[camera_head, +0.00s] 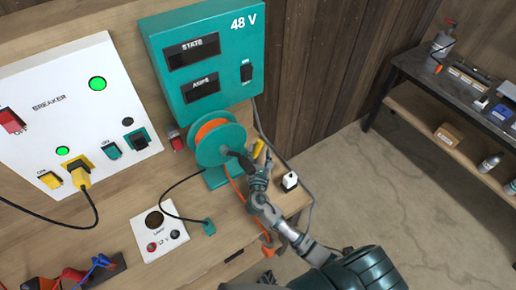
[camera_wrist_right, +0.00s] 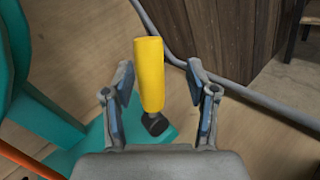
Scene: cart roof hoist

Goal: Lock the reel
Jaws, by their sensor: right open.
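The teal reel (camera_head: 221,145) wound with orange cable stands on the wooden bench, with a dark crank knob on its near side. A yellow lever handle (camera_head: 258,148) stands just right of the reel. In the right wrist view the yellow lever handle (camera_wrist_right: 149,75) rises from a black end above a teal base (camera_wrist_right: 60,130). My right gripper (camera_head: 262,163) is open beside the reel. In the wrist view its two fingers (camera_wrist_right: 163,95) appear on either side of the handle, with gaps on both sides. I do not see my left gripper.
A teal 48 V box (camera_head: 215,95) stands behind the reel. A white breaker panel (camera_head: 60,110) and a lamp panel (camera_head: 158,232) lie left. A white plug-like item (camera_head: 290,181) sits right of my gripper. Cables run around the reel. Floor is clear to the right.

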